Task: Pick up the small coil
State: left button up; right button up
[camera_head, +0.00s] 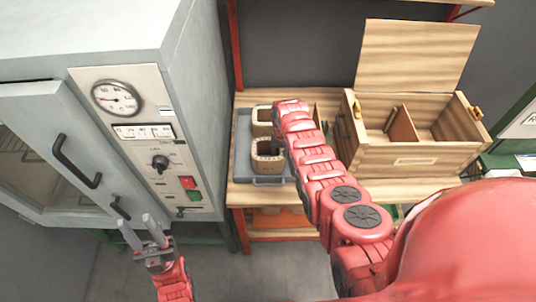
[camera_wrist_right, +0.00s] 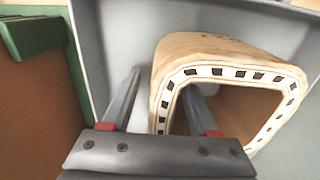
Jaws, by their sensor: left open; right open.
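Two pale, wood-coloured coils stand in a grey tray (camera_head: 243,150) on the bench in the head view. The nearer coil (camera_head: 268,166) shows its opening; the farther coil (camera_head: 261,128) is partly hidden by my right arm. I cannot tell from size which is the small one. In the right wrist view a coil (camera_wrist_right: 205,52) with dark slots around its rim fills the right half. My right gripper (camera_wrist_right: 162,80) is open, one finger left of the coil's wall and the other over or in its opening; contact is unclear. My left gripper (camera_head: 136,221) is open and empty, away from the bench.
A grey oven (camera_head: 190,100) with a dial and handle stands left of the bench. An open wooden box (camera_head: 400,161) with dividers stands on the bench, right of my right arm. A green-edged brown surface (camera_wrist_right: 40,110) shows left of the tray in the wrist view.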

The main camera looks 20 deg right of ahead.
grip_shut()
dwell(1.4)
